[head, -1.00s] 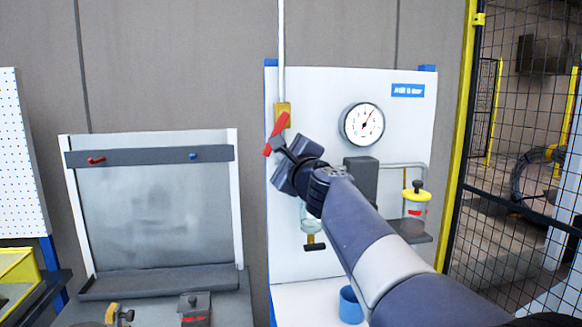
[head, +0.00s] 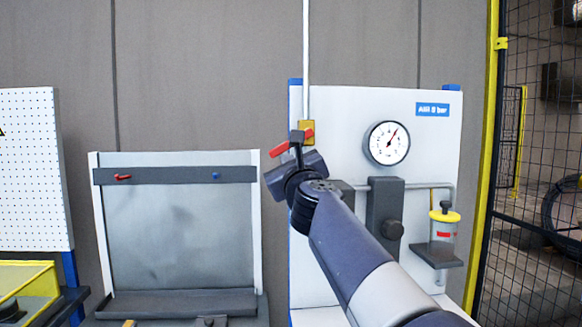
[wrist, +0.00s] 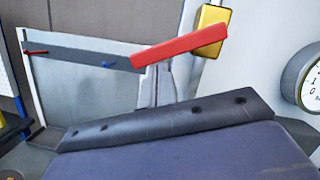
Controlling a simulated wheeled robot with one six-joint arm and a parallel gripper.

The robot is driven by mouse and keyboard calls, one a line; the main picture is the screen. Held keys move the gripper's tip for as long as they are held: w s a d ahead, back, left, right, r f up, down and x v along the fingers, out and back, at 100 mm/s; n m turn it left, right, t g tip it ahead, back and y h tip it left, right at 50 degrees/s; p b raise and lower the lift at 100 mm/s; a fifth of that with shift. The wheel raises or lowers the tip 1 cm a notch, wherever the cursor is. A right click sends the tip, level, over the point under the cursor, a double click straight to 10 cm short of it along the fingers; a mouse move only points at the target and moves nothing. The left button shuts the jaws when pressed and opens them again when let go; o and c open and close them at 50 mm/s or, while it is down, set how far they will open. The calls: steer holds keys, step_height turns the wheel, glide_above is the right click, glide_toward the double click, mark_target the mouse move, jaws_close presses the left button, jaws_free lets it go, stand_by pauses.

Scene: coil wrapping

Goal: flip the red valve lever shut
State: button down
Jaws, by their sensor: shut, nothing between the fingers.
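The red valve lever (head: 279,149) is on the brass valve body (head: 307,126), on the pipe at the left of the white panel. It slopes gently, its left end lower. My gripper (head: 297,136) is shut and empty, its fingertips in front of the lever's middle and hiding part of it. In the wrist view the red lever (wrist: 180,46) runs left and down from the brass body (wrist: 211,28), just beyond the grey fingers (wrist: 158,86). I cannot tell whether the fingers touch it.
A pressure gauge (head: 387,142) and a yellow-capped bowl (head: 443,235) are right of the valve on the panel. A grey board with a dark rail (head: 170,175) stands to the left. A mesh fence (head: 535,170) bounds the right.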

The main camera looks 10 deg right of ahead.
steer(key=shift+a+r+m+h, duration=0.4)
steer(key=shift+a+r+m, duration=0.1)
steer(key=shift+m, duration=0.6)
steer(key=m, duration=0.1)
steer(key=r+m, duration=0.1)
steer(key=shift+a+m+h, duration=0.3)
steer(key=shift+a, duration=0.05)
steer(key=shift+a+r, duration=0.2)
steer(key=shift+r, duration=0.3)
steer(key=shift+f+b, duration=0.35)
steer(key=shift+f, duration=0.3)
steer(key=b, duration=0.5)
glide_toward(278, 147)
steer(key=f, duration=0.1)
steer(key=s+f, duration=0.2)
steer(key=f, duration=0.1)
steer(key=shift+a, duration=0.3)
steer(key=shift+w, duration=0.1)
